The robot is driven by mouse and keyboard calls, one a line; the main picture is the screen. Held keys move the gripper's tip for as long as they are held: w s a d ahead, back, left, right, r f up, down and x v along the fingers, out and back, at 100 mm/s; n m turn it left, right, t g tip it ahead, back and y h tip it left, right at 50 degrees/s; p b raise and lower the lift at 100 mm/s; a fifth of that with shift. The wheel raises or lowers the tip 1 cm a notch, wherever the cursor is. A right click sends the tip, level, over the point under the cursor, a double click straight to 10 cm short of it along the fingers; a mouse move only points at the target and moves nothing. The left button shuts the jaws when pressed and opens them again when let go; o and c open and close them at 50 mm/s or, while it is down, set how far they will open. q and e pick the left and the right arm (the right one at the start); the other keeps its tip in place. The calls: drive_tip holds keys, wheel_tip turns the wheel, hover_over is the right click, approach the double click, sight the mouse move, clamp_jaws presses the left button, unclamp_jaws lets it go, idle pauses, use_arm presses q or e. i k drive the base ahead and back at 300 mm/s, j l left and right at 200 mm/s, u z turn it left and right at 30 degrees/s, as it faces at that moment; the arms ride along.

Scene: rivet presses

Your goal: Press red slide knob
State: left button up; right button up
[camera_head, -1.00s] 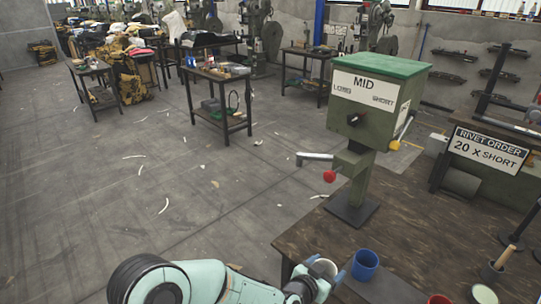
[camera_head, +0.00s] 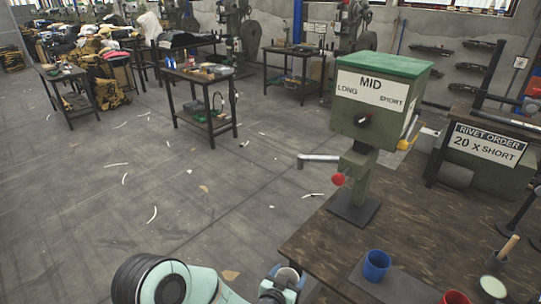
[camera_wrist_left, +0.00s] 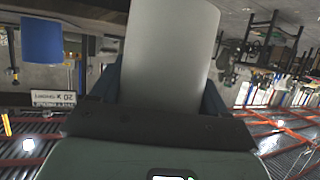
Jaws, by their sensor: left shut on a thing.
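The red knob (camera_head: 338,180) is a small red ball on the front of the green rivet press (camera_head: 378,103), below its box. The box carries a sign with MID above LONG and SHORT, and a black dial. My left gripper (camera_head: 287,277) is at the bottom edge of the head view, below and apart from the knob. It is shut on a grey-white cup (camera_head: 288,273); in the left wrist view this cup (camera_wrist_left: 170,55) fills the gap between the blue fingers. My right gripper is not in view.
The press stands on a dark wooden table (camera_head: 320,240). A blue cup (camera_head: 376,264), a red cup (camera_head: 455,298) and a white cup (camera_head: 492,288) stand at its front. A RIVET ORDER sign (camera_head: 487,146) reads 20 X SHORT. Open floor lies left of the table.

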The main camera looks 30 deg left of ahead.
sight(337, 179)
drive_tip(key=j+z, duration=0.2)
drive_tip(key=j, duration=0.75)
drive_tip(key=i+j+z, duration=0.1)
drive_tip(key=i+j, duration=0.15)
drive_tip(key=i+j+z, duration=0.1)
drive_tip(key=j, duration=0.25)
drive_tip(key=i+j+z, duration=0.1)
drive_tip(key=i+j, duration=0.2)
